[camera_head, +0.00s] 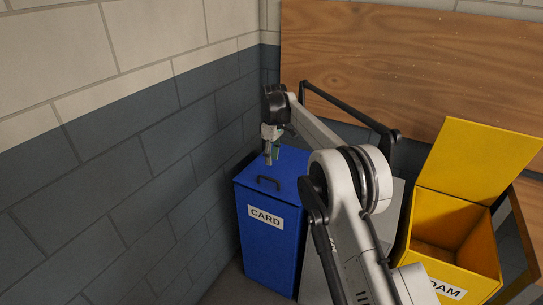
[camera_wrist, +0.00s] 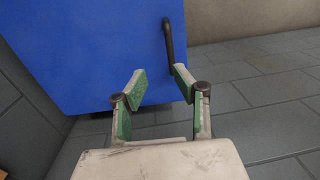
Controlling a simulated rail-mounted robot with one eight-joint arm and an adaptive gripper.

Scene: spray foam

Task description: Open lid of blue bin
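The blue bin (camera_head: 265,225), labelled CARD, stands against the wall corner with its lid (camera_head: 290,165) down. A dark handle (camera_head: 268,183) sits near the front edge of the lid. My gripper (camera_head: 270,155) is above the lid, behind the handle in the head view. In the wrist view, my gripper (camera_wrist: 159,82) has its two green-padded fingers apart with nothing between them. The blue lid (camera_wrist: 90,45) fills the upper left there. The handle (camera_wrist: 168,40) lies ahead of the right finger, apart from the fingertips.
A yellow bin (camera_head: 455,235) with its lid (camera_head: 480,160) raised stands at right. A grey box-like surface (camera_head: 313,265) is right of the blue bin, partly behind my arm. The block wall (camera_head: 110,170) is close on the left. A wooden board (camera_head: 420,60) is behind.

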